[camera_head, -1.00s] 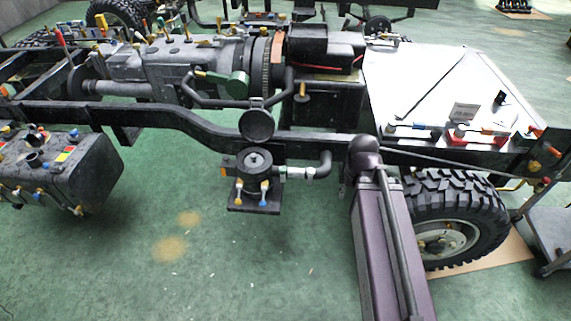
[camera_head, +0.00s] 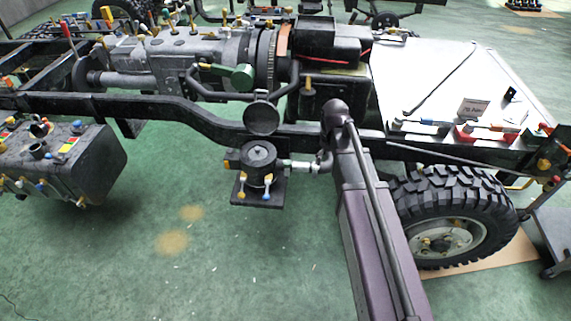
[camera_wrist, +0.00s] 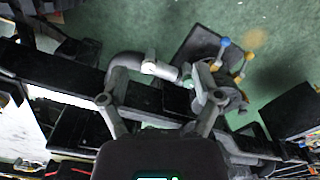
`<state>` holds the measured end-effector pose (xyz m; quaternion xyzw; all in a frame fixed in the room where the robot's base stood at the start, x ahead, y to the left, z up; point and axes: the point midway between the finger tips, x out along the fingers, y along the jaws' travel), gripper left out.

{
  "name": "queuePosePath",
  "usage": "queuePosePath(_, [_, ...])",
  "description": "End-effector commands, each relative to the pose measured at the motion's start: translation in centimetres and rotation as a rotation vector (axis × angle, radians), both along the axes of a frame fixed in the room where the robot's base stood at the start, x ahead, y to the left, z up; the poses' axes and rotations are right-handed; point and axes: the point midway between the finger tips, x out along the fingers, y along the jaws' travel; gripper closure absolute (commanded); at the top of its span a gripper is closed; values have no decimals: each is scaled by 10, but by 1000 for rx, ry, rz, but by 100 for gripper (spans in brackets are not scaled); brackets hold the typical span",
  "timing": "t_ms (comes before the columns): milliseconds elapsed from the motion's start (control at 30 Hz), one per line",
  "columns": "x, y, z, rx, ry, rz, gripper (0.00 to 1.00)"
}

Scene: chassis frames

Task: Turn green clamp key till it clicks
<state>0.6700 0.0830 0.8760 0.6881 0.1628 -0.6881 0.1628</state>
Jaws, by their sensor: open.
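My gripper (camera_wrist: 161,75) is open in the wrist view, its fingers spread to either side of a bent dark pipe. A metal clamp (camera_wrist: 150,66) sits on that pipe between the fingers. A small pale-green piece (camera_wrist: 188,83) shows beside the right finger, by the round pump; it may be the green clamp key, but it is partly hidden and I cannot tell its angle. I cannot tell whether a finger touches it.
The pump carries a blue key (camera_head: 265,194) and a yellow key (camera_head: 241,196). The dark frame rail (camera_head: 170,116) runs behind it. A tank (camera_head: 95,165) is at left, a wheel (camera_head: 450,220) at right. The green floor in front is free.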

Motion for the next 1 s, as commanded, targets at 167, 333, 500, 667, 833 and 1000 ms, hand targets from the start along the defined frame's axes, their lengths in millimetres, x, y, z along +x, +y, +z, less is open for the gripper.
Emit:
queuePosePath(167, [74, 65, -15, 0, 0, 249, 18])
queuePosePath(333, [113, 114, -23, 0, 0, 428, 18])
queuePosePath(500, [130, 140, -26, 0, 0, 525, 18])
queuePosePath(667, [131, 146, -26, 0, 0, 548, 18])
queuePosePath(833, [131, 146, -26, 0, 0, 547, 18])
queuePosePath(1000, [131, 146, -26, 0, 0, 546, 18])
